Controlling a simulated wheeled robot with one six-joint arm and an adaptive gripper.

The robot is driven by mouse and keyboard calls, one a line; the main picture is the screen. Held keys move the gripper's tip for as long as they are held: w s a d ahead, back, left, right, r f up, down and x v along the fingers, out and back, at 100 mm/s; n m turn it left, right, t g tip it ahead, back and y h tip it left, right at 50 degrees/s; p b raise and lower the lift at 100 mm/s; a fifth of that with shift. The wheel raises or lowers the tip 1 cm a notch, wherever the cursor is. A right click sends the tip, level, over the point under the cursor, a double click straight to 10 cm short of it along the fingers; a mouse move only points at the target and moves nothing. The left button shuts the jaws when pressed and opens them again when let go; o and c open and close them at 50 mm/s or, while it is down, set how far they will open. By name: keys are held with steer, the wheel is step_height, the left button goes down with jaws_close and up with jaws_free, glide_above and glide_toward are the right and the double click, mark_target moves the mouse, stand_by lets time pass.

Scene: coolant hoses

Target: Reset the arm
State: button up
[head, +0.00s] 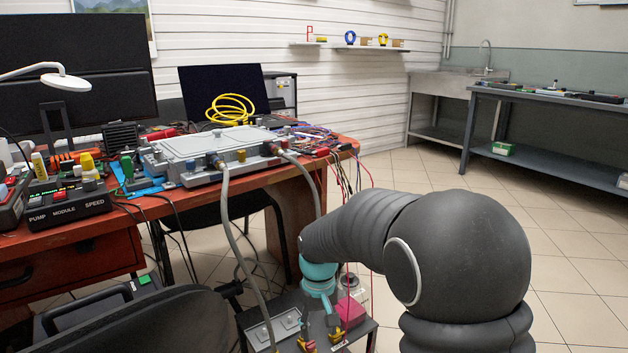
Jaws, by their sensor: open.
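My arm reaches in from the lower right, bent forward and down over the low unit in front of the desk. My gripper (320,326) is below the teal wrist, small and partly hidden, and its jaws are open. I see nothing held in it. Two grey coolant hoses run down from fittings on the flat metal plate unit (205,147). The left hose (228,215) hangs toward the low unit (262,334). The right hose (312,178) drops behind my arm, so its lower end is hidden. Yellow fittings (308,345) show close to the gripper.
The red-topped desk (60,235) at the left holds monitors, a pump module (66,203) and many cables. A black chair (150,325) fills the lower left. Thin red and black wires hang near my wrist. Tiled floor is free at the right, before a grey bench (560,101).

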steer(key=s+d+r+m+t+p, duration=0.1)
steer(key=s+d+r+t+p, duration=0.1)
steer(key=s+d+r, duration=0.3)
steer(key=s+d+r+m+t+p, duration=0.1)
steer(key=s+d+r, duration=0.3)
steer(key=s+r, duration=0.5)
steer(key=s+d+r+m+t+p, duration=0.1)
steer(key=s+d+r+t+p, duration=0.2)
steer(key=s+r, duration=0.4)
steer(key=s+d+p, duration=0.1)
steer(key=s+d, duration=0.1)
steer(key=shift+s+d+r+m, duration=0.3)
steer(key=shift+s+d+r, duration=0.05)
steer(key=shift+r, duration=0.05)
